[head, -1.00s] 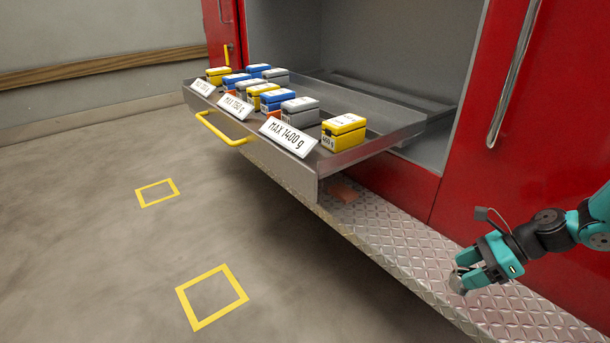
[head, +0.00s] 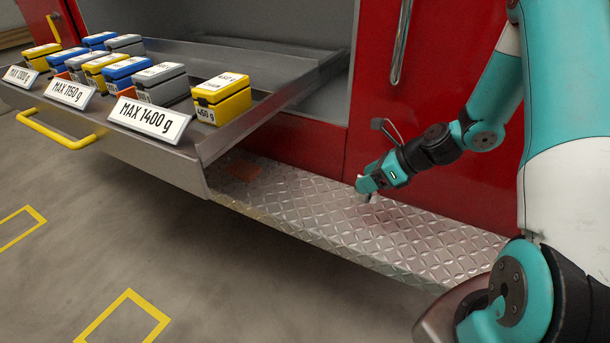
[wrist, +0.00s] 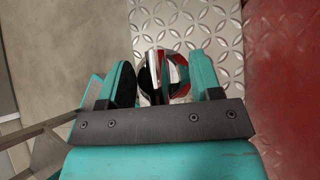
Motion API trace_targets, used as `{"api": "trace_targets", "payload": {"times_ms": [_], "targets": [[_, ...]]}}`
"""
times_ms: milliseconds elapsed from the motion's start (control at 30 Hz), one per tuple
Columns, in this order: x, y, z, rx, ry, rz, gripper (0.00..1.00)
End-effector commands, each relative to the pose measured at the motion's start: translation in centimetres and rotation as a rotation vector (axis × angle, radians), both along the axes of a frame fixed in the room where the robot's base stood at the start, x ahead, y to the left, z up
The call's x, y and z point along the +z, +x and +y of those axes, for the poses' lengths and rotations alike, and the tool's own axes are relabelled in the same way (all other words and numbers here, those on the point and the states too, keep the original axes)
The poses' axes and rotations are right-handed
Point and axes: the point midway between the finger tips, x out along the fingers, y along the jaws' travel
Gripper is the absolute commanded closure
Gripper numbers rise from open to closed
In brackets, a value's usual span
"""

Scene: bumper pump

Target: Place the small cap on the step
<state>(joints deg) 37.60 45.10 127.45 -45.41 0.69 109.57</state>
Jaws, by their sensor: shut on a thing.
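My gripper (head: 368,190) is low over the diamond-plate step (head: 320,215), near the red cabinet front. In the wrist view my gripper (wrist: 165,82) is shut on a small shiny metal cap (wrist: 165,72), with one teal finger on each side. The cap reflects dark and red patches. The step also fills the wrist view behind the cap (wrist: 225,20). In the head view the cap is mostly hidden by the fingers. I cannot tell whether the cap touches the step.
An open drawer (head: 185,148) with yellow, blue and grey boxes and weight signs juts out over the step's left part. An orange-brown patch (head: 243,170) lies on the step under it. The step is clear around my gripper. Yellow squares (head: 125,318) mark the floor.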

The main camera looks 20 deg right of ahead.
Motion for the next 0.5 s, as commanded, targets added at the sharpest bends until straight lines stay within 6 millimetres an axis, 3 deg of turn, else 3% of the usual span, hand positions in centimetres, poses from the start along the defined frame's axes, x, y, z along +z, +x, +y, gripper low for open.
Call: {"api": "trace_targets", "payload": {"times_ms": [300, 500], "targets": [[-5.3, 0.0, 0.2, 0.004, 0.002, 0.001, 0.80], [-6.9, 0.0, 0.1, 0.003, 0.001, 0.001, 0.80]]}}
